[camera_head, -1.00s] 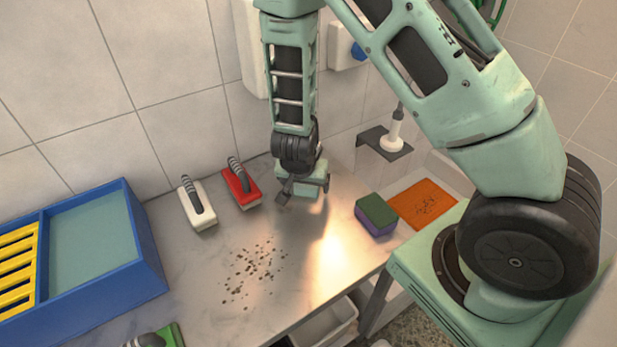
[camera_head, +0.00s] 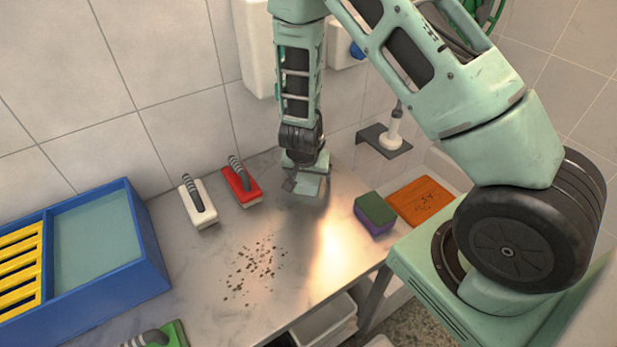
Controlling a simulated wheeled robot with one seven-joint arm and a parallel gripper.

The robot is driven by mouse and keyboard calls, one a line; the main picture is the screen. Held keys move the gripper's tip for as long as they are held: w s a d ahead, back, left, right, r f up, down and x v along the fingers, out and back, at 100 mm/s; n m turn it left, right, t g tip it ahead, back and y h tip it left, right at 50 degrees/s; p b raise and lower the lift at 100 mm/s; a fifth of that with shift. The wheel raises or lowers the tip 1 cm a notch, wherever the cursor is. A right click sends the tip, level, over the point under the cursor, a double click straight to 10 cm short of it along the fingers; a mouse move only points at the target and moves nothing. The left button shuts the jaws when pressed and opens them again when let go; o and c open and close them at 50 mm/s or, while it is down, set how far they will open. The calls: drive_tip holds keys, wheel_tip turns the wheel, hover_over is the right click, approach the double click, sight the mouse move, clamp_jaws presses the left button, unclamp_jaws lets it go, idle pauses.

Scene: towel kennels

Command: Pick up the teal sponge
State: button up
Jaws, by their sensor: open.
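One sponge (camera_head: 375,213) shows clearly, a block with a dark green top and purple sides. It lies on the right of the metal counter, beside an orange cloth or pad. No clearly teal sponge can be made out. My gripper (camera_head: 303,190) is open, low over the back of the counter, to the left of the green and purple sponge and apart from it. Pale teal surfaces at my gripper look like part of the hand; I cannot tell whether anything is hidden behind or below them.
A white brush (camera_head: 199,204) and a red brush (camera_head: 241,186) lie left of my gripper. A blue tray (camera_head: 149,246) with a yellow grate stands at left. Dark specks (camera_head: 254,268) dot the counter. The orange pad (camera_head: 422,201) is at right, below a wall shelf (camera_head: 383,140).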

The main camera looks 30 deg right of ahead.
drive_tip(key=shift+f, duration=0.1)
idle(0.3)
drive_tip(key=c, duration=1.1)
drive_tip(key=shift+c, duration=0.2)
